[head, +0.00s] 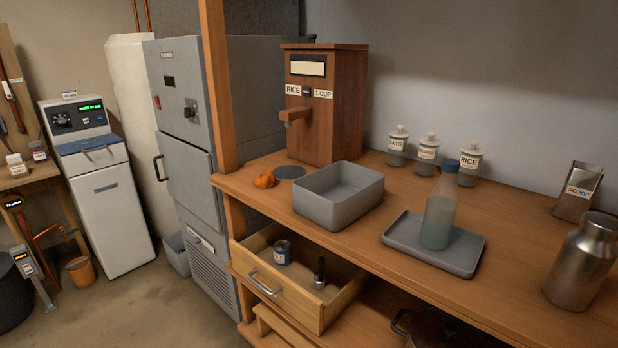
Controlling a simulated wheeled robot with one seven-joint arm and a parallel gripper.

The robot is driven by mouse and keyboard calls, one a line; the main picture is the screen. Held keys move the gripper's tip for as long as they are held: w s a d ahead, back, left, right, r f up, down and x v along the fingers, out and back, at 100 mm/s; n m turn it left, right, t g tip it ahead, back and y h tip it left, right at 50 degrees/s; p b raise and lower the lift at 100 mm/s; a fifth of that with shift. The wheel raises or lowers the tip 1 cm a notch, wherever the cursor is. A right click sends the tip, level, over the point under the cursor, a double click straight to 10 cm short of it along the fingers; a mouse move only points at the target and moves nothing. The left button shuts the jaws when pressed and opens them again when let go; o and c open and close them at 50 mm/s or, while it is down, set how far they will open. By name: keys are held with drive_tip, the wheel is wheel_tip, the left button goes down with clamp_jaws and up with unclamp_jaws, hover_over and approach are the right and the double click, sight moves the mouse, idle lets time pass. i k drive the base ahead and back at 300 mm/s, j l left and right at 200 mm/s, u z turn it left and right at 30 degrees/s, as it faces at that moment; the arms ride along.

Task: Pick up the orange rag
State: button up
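A small crumpled orange thing, which looks like the orange rag (265,180), lies on the wooden counter (400,192) near its left end. It sits just left of a dark round disc (291,172) and in front of the wooden rice dispenser (335,105). Nothing covers it. My gripper is not in view.
A grey bin (338,208) stands right of the rag. A grey tray (462,259) with a bottle (439,215) stands farther right. An open drawer (308,307), holding a can (283,252), juts out below the counter.

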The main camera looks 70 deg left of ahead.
sight(267, 180)
drive_tip(key=u, duration=2.5)
